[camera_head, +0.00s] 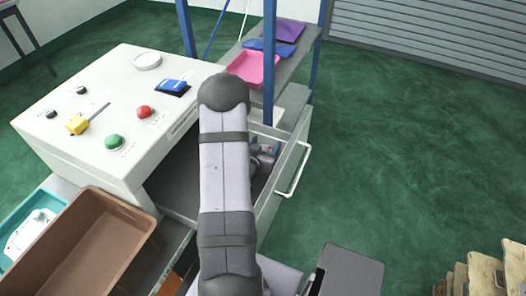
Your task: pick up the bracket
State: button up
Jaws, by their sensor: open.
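My arm runs up the middle of the picture and bends at its dark elbow, hiding much of what lies behind it. I cannot make out my gripper or its fingertips. An open drawer (289,163) with a pale front and a bar handle stands right of the arm. Small dark, grey and blue shapes show inside it, close beside the arm. I cannot tell whether these are castings or part of my wrist. No bracket can be clearly made out.
A pale console (130,85) with buttons stands left of the arm. A brown bin (98,229) and a teal tray (51,201) are at lower left. A shelf (303,57) with a pink tray (253,68) stands behind. Wooden slats (485,272) lie at lower right. Green floor at right is clear.

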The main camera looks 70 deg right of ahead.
jog(key=c, duration=1.2)
jog(key=shift+r, duration=0.15)
jog(key=shift+r+b, duration=0.35)
jog(key=shift+r, duration=4.55)
